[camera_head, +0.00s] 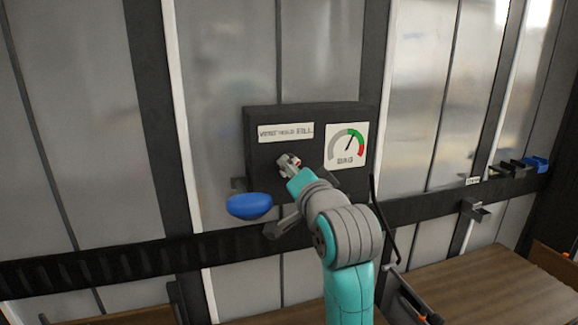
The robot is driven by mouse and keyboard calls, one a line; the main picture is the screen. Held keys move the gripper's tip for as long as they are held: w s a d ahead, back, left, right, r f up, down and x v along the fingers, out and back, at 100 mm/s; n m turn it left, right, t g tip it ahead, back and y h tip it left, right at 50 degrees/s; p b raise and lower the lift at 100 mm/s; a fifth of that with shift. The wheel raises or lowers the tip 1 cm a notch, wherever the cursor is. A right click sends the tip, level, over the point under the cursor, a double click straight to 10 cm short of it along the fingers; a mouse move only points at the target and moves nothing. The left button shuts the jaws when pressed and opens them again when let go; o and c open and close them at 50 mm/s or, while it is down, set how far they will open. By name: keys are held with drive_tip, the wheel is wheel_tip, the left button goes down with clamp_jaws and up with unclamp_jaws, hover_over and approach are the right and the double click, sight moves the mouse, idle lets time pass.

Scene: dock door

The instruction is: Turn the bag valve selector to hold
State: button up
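A dark valve box (312,113) is mounted on the wall panels at the centre. Its white label (286,132) appears to read vent, hold, fill. A gauge (346,148) marked BAG sits to the right, its needle pointing up and slightly right, near the start of the green band. My gripper (287,160) is at the box's front, just below the label. The selector itself cannot be made out; my gripper and arm cover that area. The fingers are too small to tell whether they are open or shut, or touching anything.
A blue rounded object (249,206) sticks out just left of and below my gripper. A dark rail (110,262) runs across the wall below the box. Small dark fittings and a blue one (536,164) sit at right. A wooden surface (490,290) lies lower right.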

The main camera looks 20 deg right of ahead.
drive_tip(key=shift+c, duration=0.2)
clamp_jaws()
drive_tip(key=shift+n, duration=0.4)
drive_tip(key=n, duration=0.8)
drive_tip(key=shift+n, duration=0.4)
idle(0.4)
